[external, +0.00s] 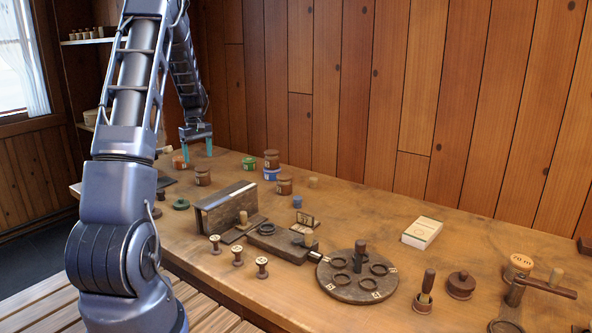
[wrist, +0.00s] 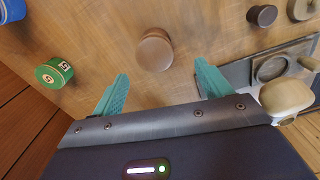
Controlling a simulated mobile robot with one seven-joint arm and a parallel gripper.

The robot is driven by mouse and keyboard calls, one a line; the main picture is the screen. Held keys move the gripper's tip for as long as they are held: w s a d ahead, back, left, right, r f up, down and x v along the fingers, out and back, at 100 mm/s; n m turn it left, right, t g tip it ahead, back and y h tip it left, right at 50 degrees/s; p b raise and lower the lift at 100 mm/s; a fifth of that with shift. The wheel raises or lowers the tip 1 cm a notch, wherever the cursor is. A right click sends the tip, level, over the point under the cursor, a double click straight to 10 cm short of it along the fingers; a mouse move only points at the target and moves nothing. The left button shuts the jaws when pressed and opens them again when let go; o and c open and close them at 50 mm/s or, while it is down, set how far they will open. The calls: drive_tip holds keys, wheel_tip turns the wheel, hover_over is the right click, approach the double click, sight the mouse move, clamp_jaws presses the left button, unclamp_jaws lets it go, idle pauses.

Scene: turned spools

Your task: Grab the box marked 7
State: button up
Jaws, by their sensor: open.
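Several small round boxes with pale labels stand on the workbench. In the external view they are an orange-brown one (external: 180,162), a brown one (external: 203,177), a green one (external: 249,164), a brown one (external: 271,156) above a blue-green one (external: 271,173), and another brown one (external: 284,185). Their marks are too small to read, so I cannot tell which bears the 7. My gripper (external: 196,147) is open above the far left of the bench. In the wrist view, a plain brown round piece (wrist: 155,50) lies ahead of my open gripper (wrist: 162,75), apart from both fingers. A green box (wrist: 53,72) there shows what looks like a 5.
A dark angled block (external: 228,207), wooden spools (external: 238,257), a round dark tray with rings (external: 357,283) and a white box (external: 422,232) occupy the bench. A plank wall (external: 360,90) stands behind.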

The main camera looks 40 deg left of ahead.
sight(202, 167)
wheel_tip(202, 167, down, 3)
drive_tip(key=shift+f, duration=0.2)
drive_tip(key=shift+w+d+f, duration=0.15)
drive_tip(key=shift+w+f, duration=0.05)
drive_tip(key=shift+f, duration=1.1)
drive_tip(key=shift+w+d+f, duration=0.1)
drive_tip(key=shift+w+f, duration=0.05)
drive_tip(key=shift+f, duration=1.15)
drive_tip(key=c, duration=1.1)
drive_tip(key=shift+o, duration=0.2)
drive_tip(key=shift+r, duration=0.1)
